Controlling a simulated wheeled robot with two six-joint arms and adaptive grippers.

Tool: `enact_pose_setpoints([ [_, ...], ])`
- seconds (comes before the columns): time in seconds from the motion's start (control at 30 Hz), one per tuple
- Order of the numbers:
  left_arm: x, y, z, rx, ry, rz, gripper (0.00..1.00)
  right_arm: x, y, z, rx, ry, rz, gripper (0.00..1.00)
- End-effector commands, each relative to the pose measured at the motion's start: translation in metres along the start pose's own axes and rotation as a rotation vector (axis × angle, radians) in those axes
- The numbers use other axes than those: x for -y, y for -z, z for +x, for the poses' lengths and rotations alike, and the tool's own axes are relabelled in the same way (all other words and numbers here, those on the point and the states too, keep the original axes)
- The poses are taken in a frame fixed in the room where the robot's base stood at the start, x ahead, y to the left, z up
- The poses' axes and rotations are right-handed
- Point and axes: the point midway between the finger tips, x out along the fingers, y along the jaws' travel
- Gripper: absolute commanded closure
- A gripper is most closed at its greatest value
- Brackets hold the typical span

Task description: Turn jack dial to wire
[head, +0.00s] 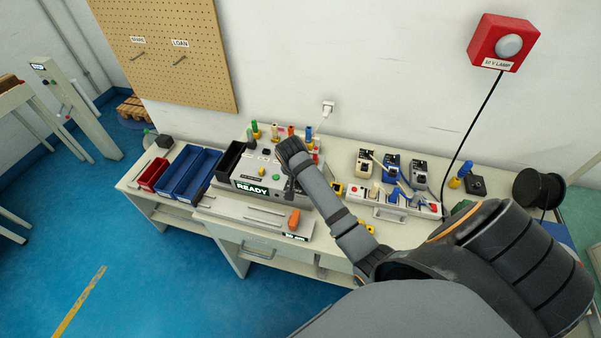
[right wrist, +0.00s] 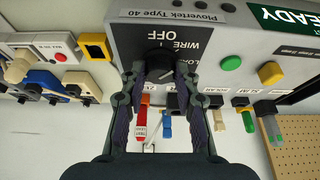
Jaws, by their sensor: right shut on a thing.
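The tester box marked READY (head: 240,187) stands on the bench in the head view. Its black jack dial (right wrist: 160,65) sits between my right fingers in the right wrist view, on a grey panel with the labels OFF (right wrist: 160,35) and WIRE (right wrist: 188,45) around it. Part of a third label shows below WIRE. My right gripper (right wrist: 160,74) is shut on the dial, one finger on each side. I cannot tell surely which label the dial points to. In the head view my right arm reaches to the box and hides the dial. My left gripper is not in view.
A green button (right wrist: 231,63) and a yellow button (right wrist: 270,73) sit beside the dial. Several coloured jack plugs (right wrist: 168,125) stand close past my fingers. Blue bins (head: 188,172) and a red bin (head: 152,174) are left of the box. Small devices (head: 392,168) stand to its right.

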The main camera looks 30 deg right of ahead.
Motion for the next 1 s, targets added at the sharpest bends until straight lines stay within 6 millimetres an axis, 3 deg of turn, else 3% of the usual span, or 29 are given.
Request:
enact_pose_setpoints([
  [0.53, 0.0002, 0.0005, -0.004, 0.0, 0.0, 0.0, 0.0, 0.0004, 0.0016, -0.0004, -0.004, -0.01, 0.027, 1.0],
  [0.57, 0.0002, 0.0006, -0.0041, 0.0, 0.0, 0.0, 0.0, 0.0004, 0.0016, -0.0004, -0.004, -0.01, 0.027, 0.68],
  [0.7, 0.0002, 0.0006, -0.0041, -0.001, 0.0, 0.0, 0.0, 0.0003, 0.0013, -0.0003, -0.003, -0.01, 0.027, 0.49],
  [1.0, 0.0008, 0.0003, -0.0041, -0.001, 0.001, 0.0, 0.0, 0.0002, 0.0006, -0.0006, -0.002, -0.01, 0.026, 0.46],
])
